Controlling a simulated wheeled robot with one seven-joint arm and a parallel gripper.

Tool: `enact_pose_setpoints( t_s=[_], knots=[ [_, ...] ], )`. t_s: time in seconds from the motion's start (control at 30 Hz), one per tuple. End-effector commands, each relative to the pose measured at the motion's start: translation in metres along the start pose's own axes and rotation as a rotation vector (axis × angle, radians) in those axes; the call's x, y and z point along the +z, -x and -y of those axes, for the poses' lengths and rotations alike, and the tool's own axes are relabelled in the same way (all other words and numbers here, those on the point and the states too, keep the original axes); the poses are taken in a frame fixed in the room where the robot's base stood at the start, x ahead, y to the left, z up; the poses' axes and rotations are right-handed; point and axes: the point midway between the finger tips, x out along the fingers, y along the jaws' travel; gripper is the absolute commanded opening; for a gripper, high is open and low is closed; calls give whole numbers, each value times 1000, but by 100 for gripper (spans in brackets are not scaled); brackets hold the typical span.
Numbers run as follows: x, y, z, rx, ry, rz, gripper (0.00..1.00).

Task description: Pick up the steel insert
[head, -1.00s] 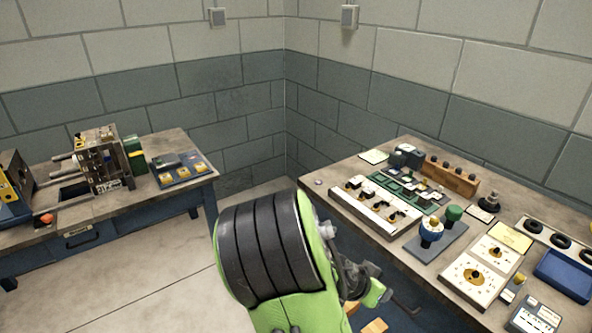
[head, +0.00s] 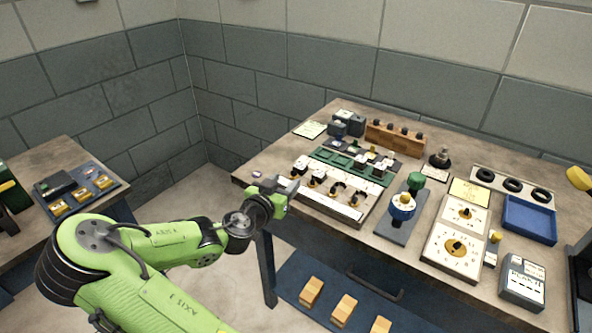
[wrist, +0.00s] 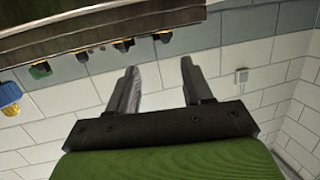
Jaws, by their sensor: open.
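My gripper (head: 284,192) is at the front left edge of the right-hand bench, beside the white tray (head: 362,216). In the wrist view my gripper (wrist: 159,66) is open, with nothing between its two fingers. Several small dark, white and yellow pieces (head: 340,188) stand in a row on the white tray. Behind them is a green tray (head: 325,155) with compartments, and small light pieces (head: 384,165) lie on a dark holder beside it. I cannot tell which piece is the steel insert.
A wooden block with dark knobs (head: 395,138) stands at the back. A blue-and-white knobbed post (head: 402,207), a dial panel (head: 455,247) and a blue bin (head: 529,219) are to the right. Yellow blocks (head: 312,291) lie on the lower shelf. Another bench (head: 58,160) is at left.

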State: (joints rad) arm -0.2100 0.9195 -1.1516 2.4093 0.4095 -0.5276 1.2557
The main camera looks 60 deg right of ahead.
Motion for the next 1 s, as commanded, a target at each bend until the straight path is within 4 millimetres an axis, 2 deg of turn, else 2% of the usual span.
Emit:
enact_pose_setpoints(
  t_s=[0.1, 0.27, 0.5, 0.6, 0.77, 0.8, 1.0],
  knots=[
    [0, -29, -1, 3, 1, -1, 50],
    [1, -49, 0, 0, 2, 2, 50],
    [3, -91, 3, 0, 1, 0, 50],
    [4, -99, 4, -2, 2, 1, 50],
    [4, -99, 4, -2, 1, 3, 50],
    [4, -99, 4, -2, 1, 3, 49],
    [4, -99, 4, -2, 1, 2, 18]
  ],
)
